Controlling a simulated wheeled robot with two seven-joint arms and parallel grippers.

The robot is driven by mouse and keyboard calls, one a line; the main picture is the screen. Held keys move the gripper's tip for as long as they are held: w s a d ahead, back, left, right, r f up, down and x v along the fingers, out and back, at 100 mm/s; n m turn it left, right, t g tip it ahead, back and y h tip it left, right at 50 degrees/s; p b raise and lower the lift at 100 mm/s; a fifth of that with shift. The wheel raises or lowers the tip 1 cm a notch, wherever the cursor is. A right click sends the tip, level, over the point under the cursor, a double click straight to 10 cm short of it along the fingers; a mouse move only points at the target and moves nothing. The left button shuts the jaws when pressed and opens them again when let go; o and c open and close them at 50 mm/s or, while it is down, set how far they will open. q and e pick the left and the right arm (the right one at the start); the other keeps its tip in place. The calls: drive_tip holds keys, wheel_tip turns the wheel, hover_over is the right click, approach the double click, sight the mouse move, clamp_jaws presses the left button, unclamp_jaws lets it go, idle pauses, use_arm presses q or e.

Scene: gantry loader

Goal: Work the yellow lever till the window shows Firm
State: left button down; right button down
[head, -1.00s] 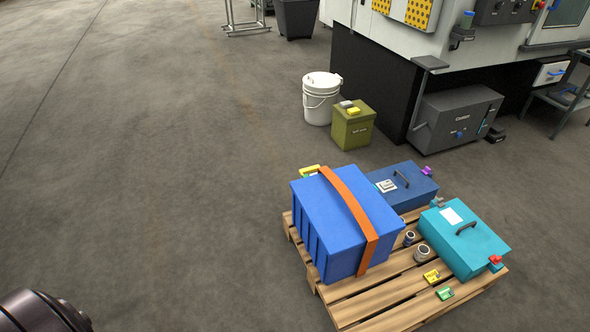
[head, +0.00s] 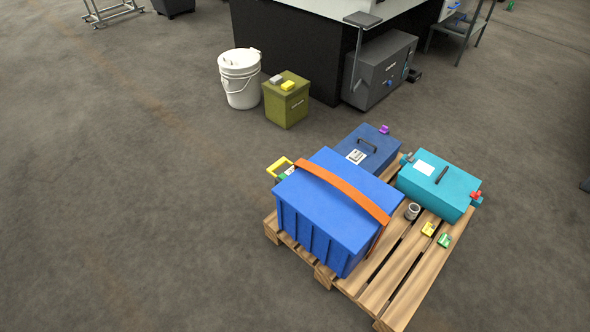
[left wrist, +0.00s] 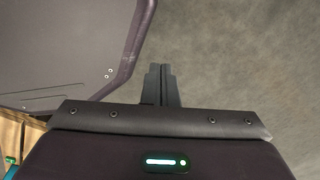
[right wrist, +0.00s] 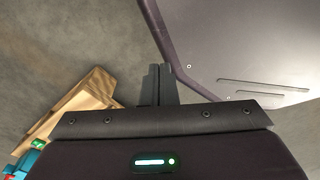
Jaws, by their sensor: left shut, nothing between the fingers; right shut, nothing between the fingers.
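A yellow lever handle (head: 279,167) sticks out at the far left side of the blue box (head: 330,205) on the pallet. A small green and white part, perhaps the window, sits just below the handle; no word on it can be read. An orange strap (head: 345,187) runs over the blue box. My left gripper (left wrist: 162,84) is shut and empty, over bare floor in the left wrist view. My right gripper (right wrist: 158,84) is shut and empty, over floor near a pallet corner in the right wrist view. Neither gripper shows in the head view.
The wooden pallet (head: 375,295) also carries a dark blue box (head: 375,148), a teal box (head: 440,185), a can (head: 412,211) and small yellow and green pieces. A white bucket (head: 240,82) and an olive box (head: 287,103) stand behind. Floor left of the pallet is clear.

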use_arm(q)
drive_tip(key=shift+s+d, duration=0.4)
drive_tip(key=shift+d, duration=0.1)
use_arm(e)
drive_tip(key=shift+s+d+f, duration=0.1)
drive_tip(key=shift+s, duration=0.3)
idle(0.4)
use_arm(q)
drive_tip(key=shift+d, duration=0.1)
use_arm(e)
drive_tip(key=shift+d, duration=0.4)
idle(0.5)
